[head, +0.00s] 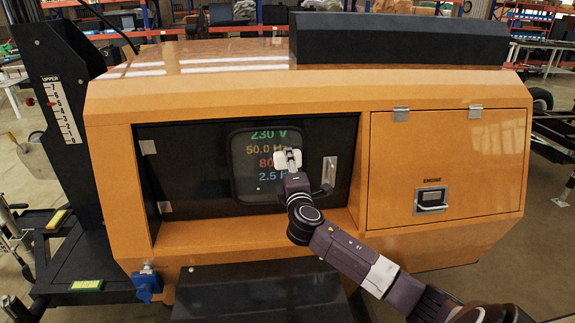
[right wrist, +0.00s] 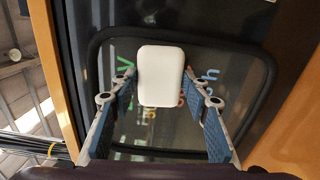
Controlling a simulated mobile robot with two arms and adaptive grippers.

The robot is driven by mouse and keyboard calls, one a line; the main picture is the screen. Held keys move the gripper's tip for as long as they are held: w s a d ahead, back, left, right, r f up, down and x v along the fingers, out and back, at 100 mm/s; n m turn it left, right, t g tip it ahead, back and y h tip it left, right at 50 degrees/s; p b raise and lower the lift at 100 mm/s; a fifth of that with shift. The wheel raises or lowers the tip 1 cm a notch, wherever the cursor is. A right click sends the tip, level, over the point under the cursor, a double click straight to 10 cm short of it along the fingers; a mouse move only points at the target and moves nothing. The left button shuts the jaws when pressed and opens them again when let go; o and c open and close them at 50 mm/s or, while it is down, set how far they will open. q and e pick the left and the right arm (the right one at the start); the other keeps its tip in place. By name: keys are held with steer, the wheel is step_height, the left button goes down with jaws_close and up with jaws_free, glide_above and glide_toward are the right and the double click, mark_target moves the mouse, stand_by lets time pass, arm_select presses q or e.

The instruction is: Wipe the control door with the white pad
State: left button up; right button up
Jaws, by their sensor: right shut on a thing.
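The control door (head: 195,170) is a black panel recessed in the orange housing, with a dark window showing coloured readings such as "230 V" and a metal handle (head: 329,170) on its right. It appears closed. My right gripper (head: 291,163) is in front of the window and shut on the white pad (head: 281,160). In the right wrist view the pad (right wrist: 160,75) is a rounded white block at the fingertips, over the window and hiding part of the lettering. Whether the pad touches the window I cannot tell. My left gripper is not in view.
An orange side hatch (head: 405,160) with a latch is right of the control door. A black mast with a numbered scale (head: 60,108) stands at left. A black box (head: 400,40) lies on top of the housing. The recess frame surrounds the door.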

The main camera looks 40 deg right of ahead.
steer(key=p+v, duration=0.1)
steer(key=v, duration=0.5)
steer(key=shift+p, duration=0.4)
steer(key=shift+p+v, duration=0.35)
steer(key=shift+v, duration=1.2)
